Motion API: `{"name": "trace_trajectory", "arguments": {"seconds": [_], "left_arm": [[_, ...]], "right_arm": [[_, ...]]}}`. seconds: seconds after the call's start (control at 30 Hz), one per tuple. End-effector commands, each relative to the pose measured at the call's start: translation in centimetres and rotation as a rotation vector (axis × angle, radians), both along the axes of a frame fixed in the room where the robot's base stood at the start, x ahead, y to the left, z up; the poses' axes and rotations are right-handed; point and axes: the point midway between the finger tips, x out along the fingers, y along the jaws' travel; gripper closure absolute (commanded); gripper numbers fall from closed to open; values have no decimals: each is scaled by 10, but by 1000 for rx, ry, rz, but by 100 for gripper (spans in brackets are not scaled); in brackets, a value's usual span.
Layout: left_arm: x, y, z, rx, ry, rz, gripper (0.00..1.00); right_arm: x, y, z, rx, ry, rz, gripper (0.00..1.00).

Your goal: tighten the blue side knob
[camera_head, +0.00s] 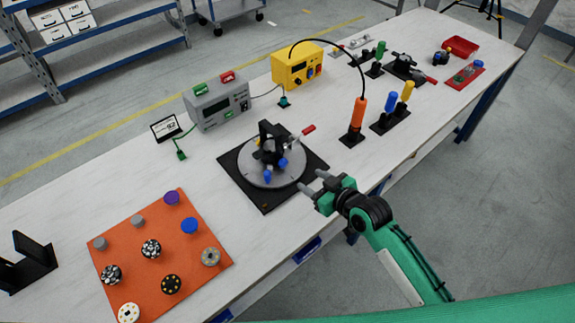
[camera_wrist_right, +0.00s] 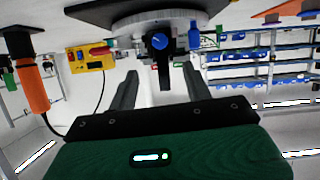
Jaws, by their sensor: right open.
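A black par can fixture (camera_head: 268,140) stands on a grey round turntable (camera_head: 258,178) on a black square base (camera_head: 235,175). A red-tipped handle (camera_head: 308,129) sticks out to the right. My right gripper (camera_head: 311,181) is open and empty at the table's front edge, just right of the base, apart from the knobs. In the right wrist view a blue knob (camera_wrist_right: 160,41) lies ahead between the open fingers (camera_wrist_right: 158,72).
An orange mat (camera_head: 135,235) with loose lamp parts lies at the left. Grey (camera_head: 217,105) and yellow (camera_head: 298,66) instrument boxes stand behind the turntable. An orange-handled tool (camera_head: 357,118) stands upright on the right, with blue and yellow handles (camera_head: 391,103) beyond it.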

Motion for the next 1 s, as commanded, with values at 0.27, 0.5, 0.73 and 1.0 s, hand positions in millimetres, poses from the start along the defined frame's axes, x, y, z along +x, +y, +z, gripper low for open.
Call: {"name": "trace_trajectory", "arguments": {"seconds": [0.27, 0.5, 0.73, 1.0], "left_arm": [[0, -1, 9, -1, 0, 1, 50], [0, -3, 14, -3, 0, 1, 50], [1, -4, 16, -4, -1, 1, 50], [1, -4, 16, -5, -2, 0, 50]], "right_arm": [[39, 27, -17, 2, 2, -1, 50], [70, 48, -34, 0, 2, -3, 50], [90, 62, -44, 1, 2, -2, 50], [95, 66, -48, -2, 2, -1, 50]]}}
